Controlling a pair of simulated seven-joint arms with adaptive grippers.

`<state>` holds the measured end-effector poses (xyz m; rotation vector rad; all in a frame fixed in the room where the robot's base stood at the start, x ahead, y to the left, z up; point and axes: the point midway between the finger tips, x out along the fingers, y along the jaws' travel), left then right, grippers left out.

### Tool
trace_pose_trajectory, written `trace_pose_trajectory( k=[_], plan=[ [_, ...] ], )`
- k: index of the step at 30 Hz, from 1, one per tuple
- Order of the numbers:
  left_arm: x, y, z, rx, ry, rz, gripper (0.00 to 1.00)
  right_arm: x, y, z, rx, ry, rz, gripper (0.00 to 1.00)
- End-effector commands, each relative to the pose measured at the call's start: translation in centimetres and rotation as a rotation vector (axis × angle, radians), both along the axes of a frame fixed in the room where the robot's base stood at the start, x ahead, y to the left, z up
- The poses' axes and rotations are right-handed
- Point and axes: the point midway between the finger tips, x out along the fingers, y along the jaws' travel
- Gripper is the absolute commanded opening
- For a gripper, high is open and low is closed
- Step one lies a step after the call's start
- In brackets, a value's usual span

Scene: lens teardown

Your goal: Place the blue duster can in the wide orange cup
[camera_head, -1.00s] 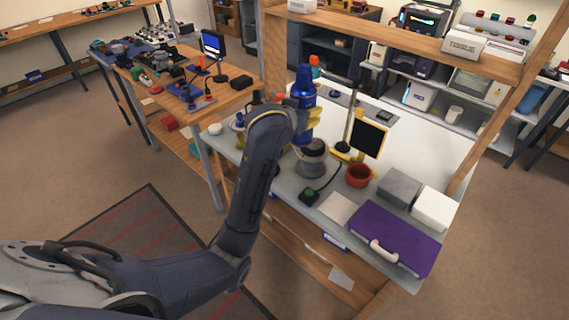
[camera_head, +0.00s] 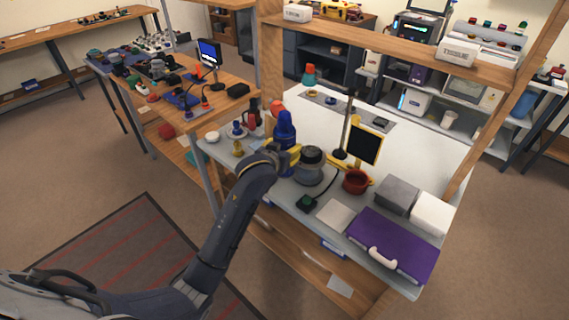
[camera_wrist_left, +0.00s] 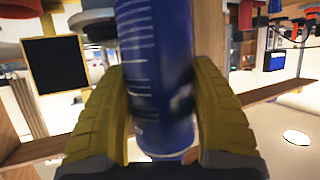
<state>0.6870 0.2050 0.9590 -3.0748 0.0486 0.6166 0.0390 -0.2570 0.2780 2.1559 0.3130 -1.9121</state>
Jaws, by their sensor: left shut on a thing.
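The blue duster can (camera_head: 286,128) is upright in the yellow fingers of my left gripper (camera_head: 284,158). In the left wrist view the can (camera_wrist_left: 158,70) fills the space between the two fingers (camera_wrist_left: 160,110), slightly tilted in the picture. In the head view it is at the left part of the white bench, left of the grey round jar. Whether its base touches the bench is hidden by the gripper. The wide orange cup (camera_head: 355,182), reddish and open at the top, stands on the bench to the right of the jar. My right gripper is not in view.
A grey jar (camera_head: 309,167) stands between the can and the cup. A black yellow-framed panel (camera_head: 364,145) stands behind the cup. Grey (camera_head: 397,194) and white (camera_head: 432,212) boxes and a purple case (camera_head: 392,245) are at the right. Small parts stand at the left.

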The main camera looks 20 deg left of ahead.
Motion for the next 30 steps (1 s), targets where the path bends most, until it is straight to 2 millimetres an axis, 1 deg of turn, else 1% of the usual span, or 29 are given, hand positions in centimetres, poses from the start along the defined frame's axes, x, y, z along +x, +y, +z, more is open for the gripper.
trace_pose_trajectory(
  k=[1, 4, 11, 18, 21, 24, 30],
  plan=[
    [0.0, 0.0, -0.6, 0.0, -0.001, -0.001, 0.12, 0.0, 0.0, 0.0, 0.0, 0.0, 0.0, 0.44],
    [0.0, 0.0, -1.6, 0.0, -0.001, 0.0, 0.12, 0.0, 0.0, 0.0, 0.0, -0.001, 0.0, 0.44],
    [0.0, 0.0, -2.5, 0.0, -0.003, 0.0, 0.12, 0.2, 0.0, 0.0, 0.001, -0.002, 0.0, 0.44],
    [0.0, 0.0, -5.4, 0.0, 0.0, 0.0, 0.12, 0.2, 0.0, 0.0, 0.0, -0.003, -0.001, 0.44],
    [0.0, 0.0, -6.1, 0.0, -0.003, 0.0, 0.12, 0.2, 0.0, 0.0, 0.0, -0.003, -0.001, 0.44],
    [0.0, 0.0, -6.5, 0.0, -0.004, 0.0, 0.12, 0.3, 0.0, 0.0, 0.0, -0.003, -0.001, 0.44],
    [0.0, 0.0, -6.5, -0.001, -0.004, -0.001, 0.12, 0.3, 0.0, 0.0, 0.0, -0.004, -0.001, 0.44]
  ],
)
